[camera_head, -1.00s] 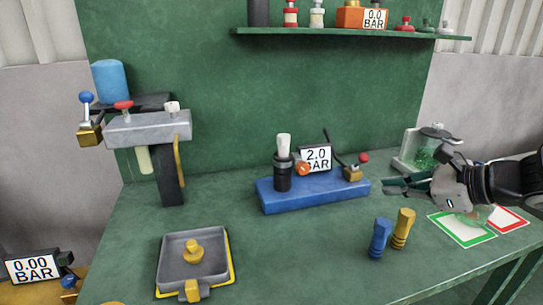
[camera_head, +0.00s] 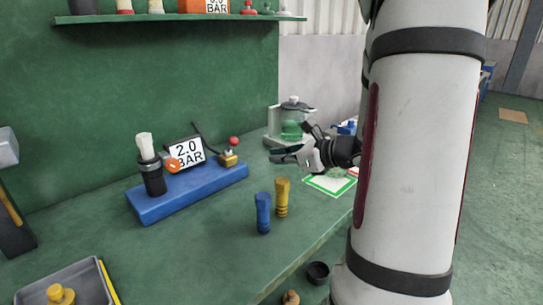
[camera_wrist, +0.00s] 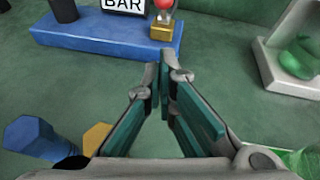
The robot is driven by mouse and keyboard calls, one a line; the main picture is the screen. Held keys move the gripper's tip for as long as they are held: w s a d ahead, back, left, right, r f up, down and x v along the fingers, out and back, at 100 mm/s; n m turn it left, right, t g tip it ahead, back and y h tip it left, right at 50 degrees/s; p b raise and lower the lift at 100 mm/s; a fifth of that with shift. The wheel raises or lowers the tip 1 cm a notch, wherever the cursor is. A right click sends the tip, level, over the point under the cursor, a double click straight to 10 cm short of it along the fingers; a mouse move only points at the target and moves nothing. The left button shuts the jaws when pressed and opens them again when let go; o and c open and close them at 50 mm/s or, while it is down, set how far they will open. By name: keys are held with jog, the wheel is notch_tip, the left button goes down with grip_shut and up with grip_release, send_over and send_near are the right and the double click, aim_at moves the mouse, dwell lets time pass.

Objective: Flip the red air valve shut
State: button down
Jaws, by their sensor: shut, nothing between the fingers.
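The red air valve is a brass block (camera_head: 228,160) with a red ball handle (camera_head: 233,141) at the right end of the blue base. In the wrist view the brass block (camera_wrist: 161,27) and red ball (camera_wrist: 163,5) show at the top, ahead of my fingertips, the ball cut by the frame edge. My gripper (camera_head: 276,156) is to the right of the valve and apart from it. Its green-padded fingers (camera_wrist: 162,78) meet near the tips with nothing between them. The valve's lever below the ball is hard to make out.
The blue base (camera_head: 165,202) also carries a 2.0 BAR display (camera_head: 186,151) and a black, white-topped fitting (camera_head: 152,172). Blue (camera_head: 263,212) and yellow (camera_head: 282,198) pegs stand in front. A clear container with green contents (camera_head: 291,128) stands behind my gripper.

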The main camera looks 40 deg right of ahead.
aim_at(232, 144)
jog(key=w+a+f, duration=0.1)
jog(key=w+a, duration=0.1)
jog(key=w, duration=0.8)
jog(key=shift+w+f+b, duration=0.15)
jog(key=shift+w+b, duration=0.25)
jog(key=shift+a, duration=0.1)
